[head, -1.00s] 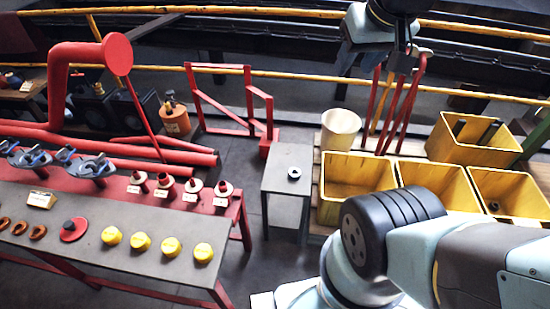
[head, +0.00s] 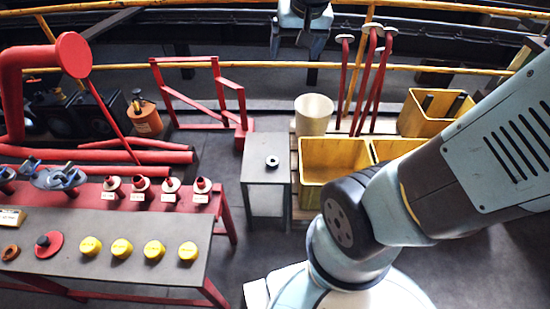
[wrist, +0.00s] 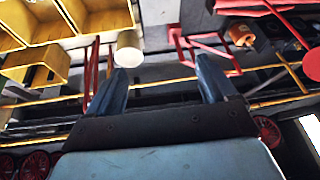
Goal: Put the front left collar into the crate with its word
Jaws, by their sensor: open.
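My gripper (head: 299,42) is open and empty, high up at the top of the head view, far from the table and crates. Its two fingers also show spread apart in the wrist view (wrist: 160,78). A row of red collar-like pieces with pale flanges (head: 140,185) stands on the red-edged table, with small tags too blurred to read. I cannot tell which piece is the front left collar. A yellow crate (head: 304,182) stands right of the grey cabinet. Another yellow crate (head: 397,148) beside it is partly hidden by my arm. No word on the crates is legible.
The table (head: 136,222) also holds yellow caps (head: 122,248) and a red disc (head: 48,245). A grey cabinet (head: 266,178) bears a dark ring (head: 272,161). A cream bucket (head: 313,115) and red levers (head: 368,90) stand behind the crates. Yellow rails cross the back.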

